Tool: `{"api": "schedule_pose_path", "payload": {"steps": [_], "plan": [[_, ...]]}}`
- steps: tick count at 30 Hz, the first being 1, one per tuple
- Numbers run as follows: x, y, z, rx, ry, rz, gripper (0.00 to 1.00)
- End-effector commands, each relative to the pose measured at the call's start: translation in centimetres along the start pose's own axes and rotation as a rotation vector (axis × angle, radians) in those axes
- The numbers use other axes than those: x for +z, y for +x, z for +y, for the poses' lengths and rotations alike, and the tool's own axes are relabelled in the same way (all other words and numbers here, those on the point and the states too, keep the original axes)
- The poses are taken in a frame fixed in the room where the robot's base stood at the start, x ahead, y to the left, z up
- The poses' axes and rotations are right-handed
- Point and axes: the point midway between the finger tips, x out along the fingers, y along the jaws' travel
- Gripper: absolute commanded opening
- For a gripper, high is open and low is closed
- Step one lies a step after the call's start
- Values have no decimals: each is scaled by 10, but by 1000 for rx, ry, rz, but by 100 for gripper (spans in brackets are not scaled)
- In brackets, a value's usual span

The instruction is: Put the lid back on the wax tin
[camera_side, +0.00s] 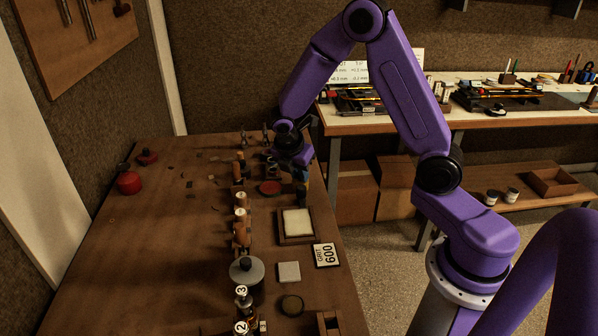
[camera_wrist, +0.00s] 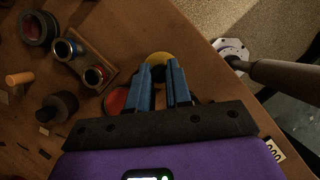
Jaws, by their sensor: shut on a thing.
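My gripper (camera_wrist: 162,72) points down over the bench, with its two blue fingers slightly apart. It is shut on a yellow round piece that looks like the lid (camera_wrist: 158,59), at the fingertips and partly hidden by them. In the side view my gripper (camera_side: 301,186) is low near the bench's right edge, and the grip is too small to make out. A flat red disc with a dark rim, possibly the open wax tin (camera_wrist: 115,100), lies left of the fingers. It also shows in the side view (camera_side: 270,187).
A wooden rack (camera_wrist: 98,77) with small jars and a dark round container (camera_wrist: 38,29) stand beyond the gripper. A row of wooden cylinders (camera_side: 240,216) stands left of it. A framed pale pad (camera_side: 297,222) and a 600-grit card (camera_side: 326,255) lie nearer.

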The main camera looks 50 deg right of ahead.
Motion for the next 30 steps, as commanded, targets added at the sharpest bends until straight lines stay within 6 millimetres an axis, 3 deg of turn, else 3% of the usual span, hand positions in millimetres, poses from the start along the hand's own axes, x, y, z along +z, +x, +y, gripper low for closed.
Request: {"api": "schedule_pose_path", "payload": {"steps": [27,28,30], "plan": [[-1,2,0,0,0,0,0],[-1,2,0,0,0,0,25],[-1,2,0,0,0,0,48]]}}
